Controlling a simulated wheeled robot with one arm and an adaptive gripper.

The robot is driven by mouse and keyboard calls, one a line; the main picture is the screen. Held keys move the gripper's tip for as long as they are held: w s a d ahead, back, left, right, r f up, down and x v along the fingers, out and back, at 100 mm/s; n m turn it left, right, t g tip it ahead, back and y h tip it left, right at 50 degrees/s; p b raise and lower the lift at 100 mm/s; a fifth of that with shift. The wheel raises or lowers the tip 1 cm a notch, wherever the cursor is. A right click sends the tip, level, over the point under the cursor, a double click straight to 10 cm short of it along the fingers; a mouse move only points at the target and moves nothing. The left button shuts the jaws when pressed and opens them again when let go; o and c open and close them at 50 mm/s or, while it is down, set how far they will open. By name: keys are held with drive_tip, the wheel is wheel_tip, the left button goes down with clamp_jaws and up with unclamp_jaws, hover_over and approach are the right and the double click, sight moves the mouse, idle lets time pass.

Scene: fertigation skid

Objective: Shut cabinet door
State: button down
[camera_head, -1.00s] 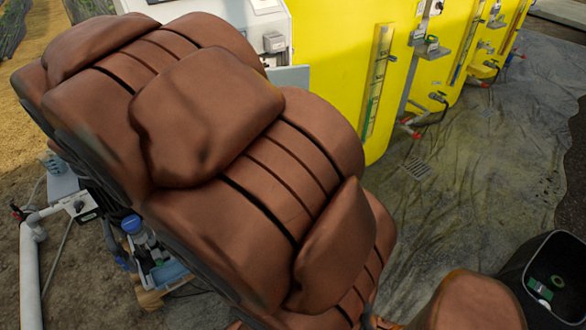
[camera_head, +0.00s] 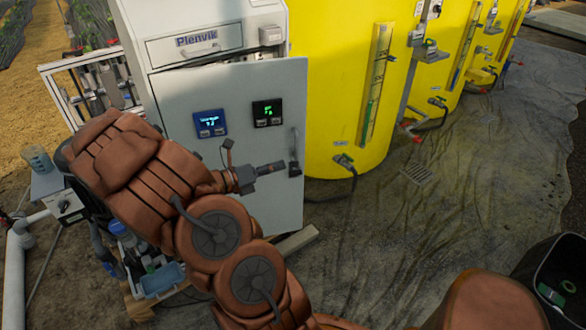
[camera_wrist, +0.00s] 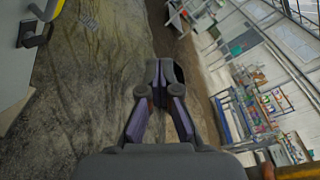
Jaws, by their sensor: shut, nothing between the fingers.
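The grey cabinet door (camera_head: 245,90) stands ajar in the head view, its right edge swung out past the white cabinet body (camera_head: 215,20). It carries two small displays and a dark handle (camera_head: 294,165) near its right edge. My gripper (camera_head: 280,167) is shut and empty in front of the door's lower half, its tips close to the handle; I cannot tell whether they touch. In the wrist view my gripper (camera_wrist: 160,72) is shut and points along the floor, with part of the door (camera_wrist: 12,65) and its handle (camera_wrist: 36,34) at the left.
Yellow tanks (camera_head: 340,80) with valves stand right of the cabinet. A hose fitting (camera_head: 345,162) sits low beside the door. White pipes (camera_head: 30,235) and a blue-capped bottle (camera_head: 120,230) are at the left. A black bin (camera_head: 560,265) stands at the lower right. The floor sheet between is mostly clear.

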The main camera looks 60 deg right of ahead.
drive_tip(key=w+d+f+n+t+h+b, duration=0.2)
drive_tip(key=w+d+f+n, duration=0.15)
drive_tip(key=f+n, duration=0.35)
drive_tip(key=w+d+f+n+t+h+b, duration=0.1)
drive_tip(key=w+d+f+n+t, duration=0.25)
drive_tip(key=f, duration=0.55)
drive_tip(key=s+d+n, duration=0.1)
drive_tip(key=s+d, duration=0.1)
drive_tip(key=d, duration=1.1)
drive_tip(key=shift+s+d+n+g+p, duration=0.15)
drive_tip(key=shift+s+n+g+p, duration=0.2)
drive_tip(key=shift+g, duration=0.1)
